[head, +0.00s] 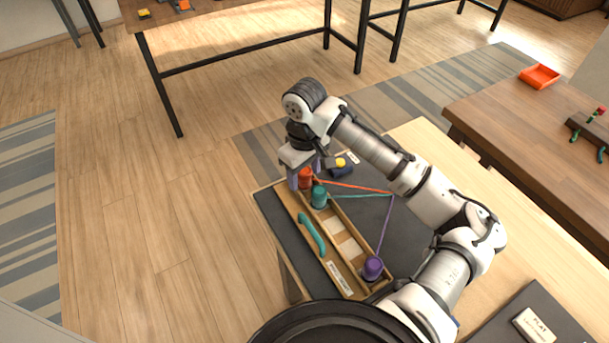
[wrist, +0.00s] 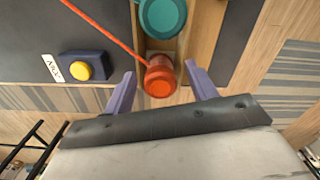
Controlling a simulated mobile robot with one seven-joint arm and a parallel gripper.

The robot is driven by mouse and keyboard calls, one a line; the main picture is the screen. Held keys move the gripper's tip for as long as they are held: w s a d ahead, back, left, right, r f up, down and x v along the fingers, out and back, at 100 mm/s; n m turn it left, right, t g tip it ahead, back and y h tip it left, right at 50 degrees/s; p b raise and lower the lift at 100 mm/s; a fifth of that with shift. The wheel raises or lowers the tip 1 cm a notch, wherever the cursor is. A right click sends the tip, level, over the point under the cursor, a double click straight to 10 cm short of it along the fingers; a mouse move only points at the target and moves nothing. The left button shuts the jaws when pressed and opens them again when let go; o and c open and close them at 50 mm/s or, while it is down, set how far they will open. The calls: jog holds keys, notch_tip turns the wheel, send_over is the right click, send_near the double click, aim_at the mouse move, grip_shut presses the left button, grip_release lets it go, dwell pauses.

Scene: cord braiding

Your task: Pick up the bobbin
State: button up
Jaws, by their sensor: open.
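An orange-red bobbin (head: 305,177) stands at the far end of a wooden tray (head: 291,203), with an orange cord running from it. It also shows in the wrist view (wrist: 160,78), between my two fingers. My gripper (head: 304,180) is open, with one purple finger on each side of the bobbin and gaps visible in the wrist view (wrist: 160,82). A teal bobbin (head: 319,196) sits next to it in the tray, and a purple bobbin (head: 373,267) sits at the near end. Whether the fingers are level with the bobbin is hard to tell.
A yellow button on a dark blue box (head: 342,170) stands right of my gripper, beside a small white label. A teal handle (head: 312,234) lies along the tray's left side. Teal and purple cords stretch right across the dark mat. Other tables stand behind and right.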

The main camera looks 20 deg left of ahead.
aim_at(305, 170)
jog(key=c, duration=1.1)
jog(key=shift+r, duration=0.1)
notch_tip(305, 170, up, 20)
jog(key=shift+f+b, duration=0.1)
jog(key=shift+b, duration=0.7)
